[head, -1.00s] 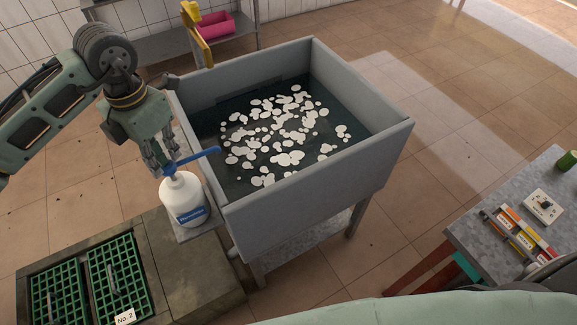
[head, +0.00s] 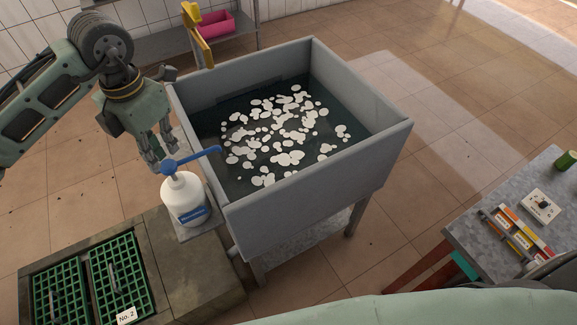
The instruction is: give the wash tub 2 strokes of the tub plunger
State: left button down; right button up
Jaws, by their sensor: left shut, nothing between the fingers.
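The grey wash tub (head: 300,184) stands on legs in the middle, holding dark water with many white floating patches. At its left corner, a white bottle (head: 181,194) with a blue label sits on a small ledge. The bottle's blue plunger head (head: 172,167) has a long spout reaching over the tub's rim; a short white neck shows below the head. My left gripper (head: 160,157) is shut and empty, pointing down just above and left of the plunger head. I cannot tell whether its fingertips touch the head. My right gripper is not in view.
Green grid trays (head: 119,279) marked "No. 2" lie on a stone slab (head: 190,268) at lower left. A grey table (head: 487,240) with coloured strips and a small device stands at right. A shelf with a pink bin (head: 216,22) is behind. Floor right of the tub is clear.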

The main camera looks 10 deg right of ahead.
pick_arm(q)
notch_tip(320, 180, up, 6)
jog(key=shift+p, duration=1.25)
